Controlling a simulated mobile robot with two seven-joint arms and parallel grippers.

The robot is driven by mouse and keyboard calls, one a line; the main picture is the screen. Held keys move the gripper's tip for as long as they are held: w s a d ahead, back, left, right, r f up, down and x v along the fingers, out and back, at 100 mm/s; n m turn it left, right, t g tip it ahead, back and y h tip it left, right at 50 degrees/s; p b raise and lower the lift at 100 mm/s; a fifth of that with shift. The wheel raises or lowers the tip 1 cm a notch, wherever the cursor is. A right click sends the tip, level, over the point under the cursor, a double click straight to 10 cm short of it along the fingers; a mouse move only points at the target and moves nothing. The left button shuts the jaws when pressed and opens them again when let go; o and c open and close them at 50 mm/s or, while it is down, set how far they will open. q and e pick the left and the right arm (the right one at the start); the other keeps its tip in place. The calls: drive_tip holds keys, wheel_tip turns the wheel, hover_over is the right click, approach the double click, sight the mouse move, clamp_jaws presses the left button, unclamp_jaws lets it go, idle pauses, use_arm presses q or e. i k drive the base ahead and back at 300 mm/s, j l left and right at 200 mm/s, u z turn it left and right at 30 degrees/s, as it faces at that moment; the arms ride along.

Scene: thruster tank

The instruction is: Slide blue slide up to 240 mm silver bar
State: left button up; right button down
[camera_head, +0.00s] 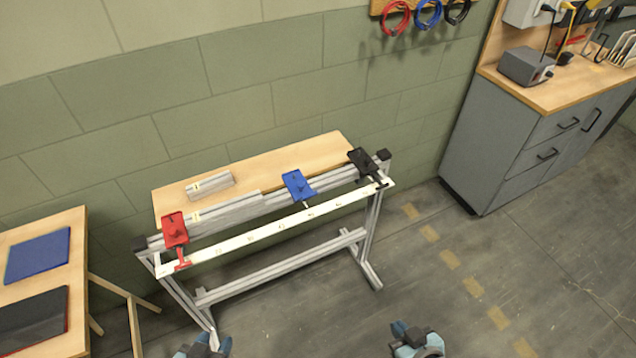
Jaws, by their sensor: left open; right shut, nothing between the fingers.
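The blue slide (297,184) sits on the aluminium rail of the stand, right of its middle. A longer silver bar (228,210) with a yellowish label lies along the rail, from beside the red slide (175,230) toward the blue slide. Its right end looks a little short of the blue slide. A shorter silver bar (210,185) lies behind it on the wooden board. The label lengths are too small to read. My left gripper (204,345) is open and my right gripper (415,338) is shut and empty; both are at the bottom edge, well in front of the stand.
A black slide (364,161) sits at the rail's right end. A white scale strip (270,231) runs along the front. A wooden table (72,222) with blue and dark panels stands at left. A grey cabinet (490,145) stands at right. Floor before the stand is clear.

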sight(296, 184)
drive_tip(key=i+l+u, duration=0.15)
drive_tip(key=i+u, duration=0.15)
drive_tip(key=i, duration=0.15)
drive_tip(key=i+l+u, duration=0.35)
drive_tip(key=i+j, duration=0.05)
drive_tip(key=i, duration=0.05)
